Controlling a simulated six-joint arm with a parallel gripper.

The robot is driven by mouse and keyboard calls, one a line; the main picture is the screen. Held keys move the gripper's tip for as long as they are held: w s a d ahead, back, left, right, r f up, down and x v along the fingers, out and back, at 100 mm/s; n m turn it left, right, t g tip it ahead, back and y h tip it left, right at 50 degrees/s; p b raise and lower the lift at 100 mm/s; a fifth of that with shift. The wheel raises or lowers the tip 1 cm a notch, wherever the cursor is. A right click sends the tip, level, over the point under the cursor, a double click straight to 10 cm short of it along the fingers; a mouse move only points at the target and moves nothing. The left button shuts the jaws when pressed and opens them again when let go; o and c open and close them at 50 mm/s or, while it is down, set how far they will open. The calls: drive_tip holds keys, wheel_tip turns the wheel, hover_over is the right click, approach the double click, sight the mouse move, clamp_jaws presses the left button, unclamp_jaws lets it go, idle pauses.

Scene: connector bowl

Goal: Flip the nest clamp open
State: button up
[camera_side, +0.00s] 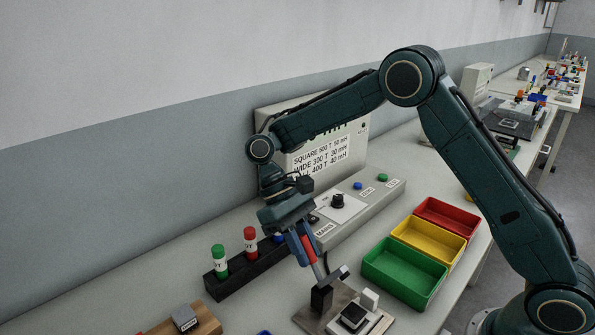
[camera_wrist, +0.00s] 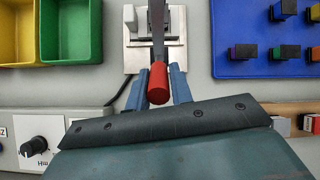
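The nest clamp's red handle (camera_side: 309,250) slants up and left from the fixture in the side view. In the wrist view the red handle (camera_wrist: 158,84) points toward the camera, with its dark lever (camera_wrist: 158,30) running away above it. My gripper (camera_wrist: 160,76) has its blue fingers on either side of the handle; I cannot tell whether both touch it. In the side view my gripper (camera_side: 306,247) reaches down at the handle. The clamp's fixture (camera_side: 379,323) stands at the bottom, carrying a dark block (camera_side: 353,316); it is partly cut off.
Green (camera_side: 405,274), yellow (camera_side: 430,241) and red (camera_side: 448,216) bins stand right of the fixture. A black rack (camera_side: 236,281) holds red and green tubes on the left. A control box (camera_side: 375,204) is behind. The wrist view shows a blue board (camera_wrist: 265,67) with several small blocks.

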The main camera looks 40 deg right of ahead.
drive_tip(key=o, duration=0.3)
drive_tip(key=shift+s+a+r+t, duration=0.15)
drive_tip(key=shift+s+a+t, duration=0.05)
drive_tip(key=shift+s+t, duration=0.1)
idle(0.5)
drive_tip(key=shift+s+r+t, duration=0.15)
drive_tip(key=shift+t, duration=0.25)
